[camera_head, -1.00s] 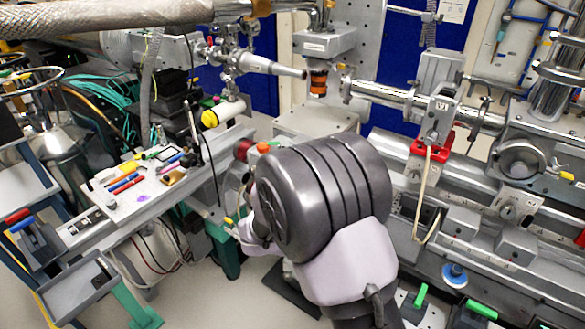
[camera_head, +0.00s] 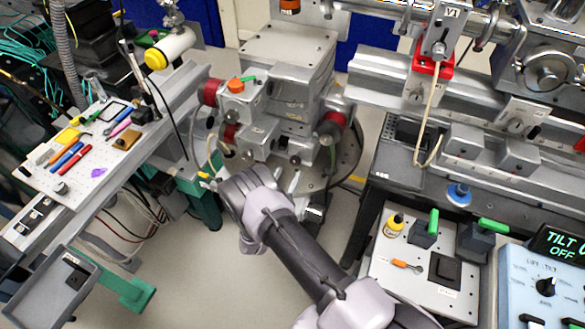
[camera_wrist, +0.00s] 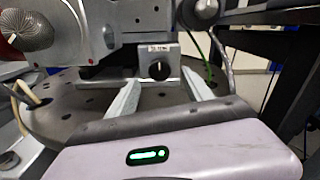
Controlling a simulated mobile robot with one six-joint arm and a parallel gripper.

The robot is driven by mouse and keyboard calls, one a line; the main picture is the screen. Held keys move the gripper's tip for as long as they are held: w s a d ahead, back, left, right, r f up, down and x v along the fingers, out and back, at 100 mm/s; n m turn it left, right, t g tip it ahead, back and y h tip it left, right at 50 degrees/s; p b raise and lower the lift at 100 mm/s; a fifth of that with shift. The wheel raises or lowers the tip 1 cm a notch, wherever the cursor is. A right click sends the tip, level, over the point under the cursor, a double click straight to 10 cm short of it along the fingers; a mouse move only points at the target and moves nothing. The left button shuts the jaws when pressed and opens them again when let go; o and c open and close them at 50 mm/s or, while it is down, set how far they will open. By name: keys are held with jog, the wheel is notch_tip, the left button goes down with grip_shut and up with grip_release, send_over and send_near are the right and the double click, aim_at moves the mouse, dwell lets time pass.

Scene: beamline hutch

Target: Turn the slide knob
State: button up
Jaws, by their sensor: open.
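In the wrist view a black round knob (camera_wrist: 160,69) with a pale pointer line sits on the front of a small grey block. The label above it is too small to read surely; it looks like the slide knob. My gripper (camera_wrist: 161,78) is open, with one pale finger on each side below the knob. The fingers look apart from it and nothing is between them. In the head view my gripper (camera_head: 286,182) is low at the front of the grey stage assembly (camera_head: 285,100). The knob cannot be made out there.
A round perforated plate (camera_wrist: 75,110) lies under the stage. A tool board (camera_head: 40,185) is at left. At right are a rail bench (camera_head: 480,185), a white board (camera_head: 415,275) with a small bottle, and a control box (camera_head: 545,300) reading "TILT OFF". Cables hang left of the stage.

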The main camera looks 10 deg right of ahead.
aim_at(294, 163)
jog(key=b+x, duration=0.1)
jog(key=x, duration=0.4)
jog(key=shift+w, duration=0.15)
grip_shut()
